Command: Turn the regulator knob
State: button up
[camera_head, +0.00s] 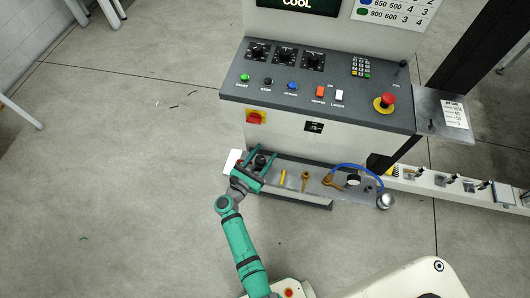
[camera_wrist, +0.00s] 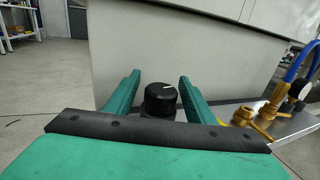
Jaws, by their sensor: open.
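In the head view the dark knob (camera_head: 260,161) shows between the fingers of my gripper (camera_head: 262,158), at the left end of the low metal shelf (camera_head: 298,183). The gripper is open. The lower part of the knob is hidden by the gripper body in the wrist view.
Brass fittings (camera_head: 305,178) and a gauge with a blue hose (camera_head: 352,179) stand to the right on the shelf. The control console (camera_head: 315,85), with knobs, switches and a red stop button (camera_head: 387,100), rises behind. Floor to the left is mostly clear.

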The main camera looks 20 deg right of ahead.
jog(key=shift+w+d, duration=0.35)
jog(key=shift+d, duration=0.15)
jog(key=c, duration=1.1)
jog(key=shift+o, duration=0.2)
jog(key=shift+s, duration=0.1)
jog(key=shift+t, duration=0.3)
